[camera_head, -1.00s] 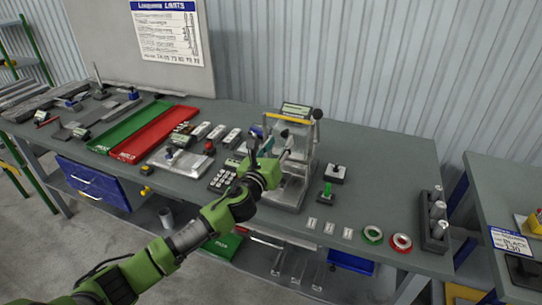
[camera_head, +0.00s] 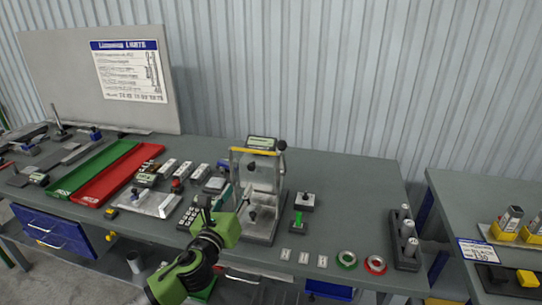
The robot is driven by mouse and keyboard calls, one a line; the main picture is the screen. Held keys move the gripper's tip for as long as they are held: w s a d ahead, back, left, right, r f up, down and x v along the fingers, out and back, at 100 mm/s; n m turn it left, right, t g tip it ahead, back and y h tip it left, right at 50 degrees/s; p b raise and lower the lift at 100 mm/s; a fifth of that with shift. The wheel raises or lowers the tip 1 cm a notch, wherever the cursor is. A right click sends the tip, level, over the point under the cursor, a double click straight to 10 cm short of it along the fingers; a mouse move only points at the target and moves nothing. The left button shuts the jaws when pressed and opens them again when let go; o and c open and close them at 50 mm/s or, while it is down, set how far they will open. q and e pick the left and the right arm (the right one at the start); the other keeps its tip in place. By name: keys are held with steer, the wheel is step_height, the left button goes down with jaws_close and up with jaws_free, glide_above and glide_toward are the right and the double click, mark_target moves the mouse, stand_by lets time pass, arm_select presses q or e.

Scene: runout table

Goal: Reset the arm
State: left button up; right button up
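My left arm comes in from the bottom left, and its green wrist is in front of the table's front edge. My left gripper (camera_head: 204,207) is small and dark at the end of the wrist, over the keypad area. I cannot tell whether its fingers are open or shut, and no held object can be made out. The measuring stand (camera_head: 263,190), with a grey base and a display on top, stands just right of the wrist. My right gripper is not in view.
A green tray (camera_head: 92,172) and a red tray (camera_head: 118,175) lie at the left. Green (camera_head: 346,259) and red (camera_head: 375,264) tape rings lie near the front edge. A dark holder (camera_head: 404,240) with grey cylinders stands right. The table's (camera_head: 345,205) right middle is clear.

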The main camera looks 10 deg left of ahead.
arm_select(q)
steer(key=s+f+n+g+y, duration=0.2)
steer(key=s+f+n+g, duration=0.4)
steer(key=s+f+n, duration=0.95)
steer(key=s+d+f+n+g+h, duration=0.1)
steer(key=s+f+n+g, duration=0.3)
steer(key=s+n, duration=0.6)
steer(key=s+d+f+n+g+h, duration=0.15)
steer(key=s+f+n+g, duration=0.45)
steer(key=s, duration=0.8)
step_height(320, 180, down, 28)
steer(key=s+b, duration=0.2)
steer(key=b, duration=0.3)
steer(key=s+a+f+g+y+b, duration=0.1)
steer(key=s+a+f+b, duration=0.2)
steer(key=s+f, duration=1.3)
step_height(320, 180, down, 3)
steer(key=shift+s+f, duration=0.1)
steer(key=shift+s, duration=0.3)
